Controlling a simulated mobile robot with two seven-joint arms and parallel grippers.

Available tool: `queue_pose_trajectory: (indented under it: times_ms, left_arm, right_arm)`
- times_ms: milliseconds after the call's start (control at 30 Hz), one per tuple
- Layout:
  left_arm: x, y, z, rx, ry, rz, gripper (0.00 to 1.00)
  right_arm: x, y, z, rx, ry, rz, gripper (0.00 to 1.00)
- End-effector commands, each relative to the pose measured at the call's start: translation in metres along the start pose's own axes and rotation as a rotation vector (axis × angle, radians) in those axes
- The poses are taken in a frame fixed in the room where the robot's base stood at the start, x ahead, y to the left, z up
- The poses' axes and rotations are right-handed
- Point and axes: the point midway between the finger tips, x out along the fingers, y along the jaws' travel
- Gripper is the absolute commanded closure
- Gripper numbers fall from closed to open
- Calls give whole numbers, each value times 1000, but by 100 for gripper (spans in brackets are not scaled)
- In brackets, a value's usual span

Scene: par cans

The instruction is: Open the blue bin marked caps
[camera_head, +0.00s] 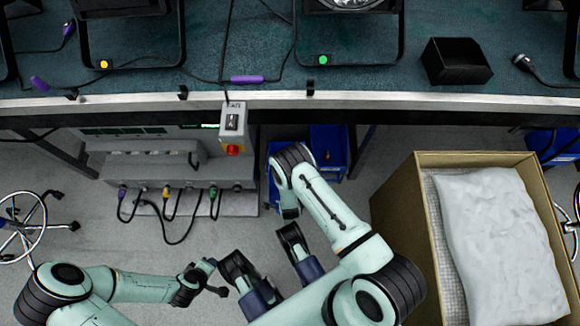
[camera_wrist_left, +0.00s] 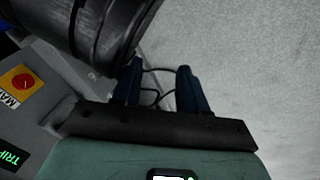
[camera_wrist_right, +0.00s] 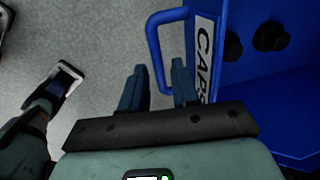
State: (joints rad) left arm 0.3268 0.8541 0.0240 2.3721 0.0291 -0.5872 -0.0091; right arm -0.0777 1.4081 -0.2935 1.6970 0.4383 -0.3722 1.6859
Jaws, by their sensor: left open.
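The blue bin (camera_wrist_right: 275,95) marked CAPS fills the right of the right wrist view. Its white label (camera_wrist_right: 203,55) faces left, beside a blue loop handle (camera_wrist_right: 154,45). Two round black things show against the blue. My right gripper (camera_wrist_right: 157,85) is open beside the label. The handle shows between its fingertips and its lower end passes behind the right finger; I cannot tell whether the fingers straddle it. My left gripper (camera_wrist_left: 157,85) is open and empty over the grey floor. In the head view blue bins (camera_head: 330,140) stand under the bench, partly hidden by my arm.
The bench (camera_head: 370,98) runs across the top. A grey box (camera_head: 228,200) with cables and a red knob (camera_head: 232,150) stands left of the bins; the knob also shows in the left wrist view (camera_wrist_left: 22,82). An open carton (camera_head: 405,215) with white wrapping stands right. Grey floor lies between.

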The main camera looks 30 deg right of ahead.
Motion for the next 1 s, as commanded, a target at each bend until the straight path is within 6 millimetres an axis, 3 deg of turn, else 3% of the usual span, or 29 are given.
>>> queue_pose_trajectory:
  times_ms: [300, 433, 567, 800, 1000]
  left_arm:
    - [0, 0, 0, 0, 0, 0, 57]
    - [-6, 4, -2, 3, 5, 6, 57]
    - [-20, 14, -6, 12, 18, 21, 57]
    - [-44, 20, 29, 19, -88, 25, 57]
    - [-57, 23, 46, 24, -142, 27, 57]
  right_arm:
    - [-1, 0, -1, 1, 2, 0, 62]
    - [-12, -1, -1, 3, 1, -1, 62]
    - [-36, -2, -1, 3, 1, -1, 62]
    - [-92, -2, 0, 2, 0, -2, 62]
    - [-123, -1, 0, 1, 0, -1, 62]
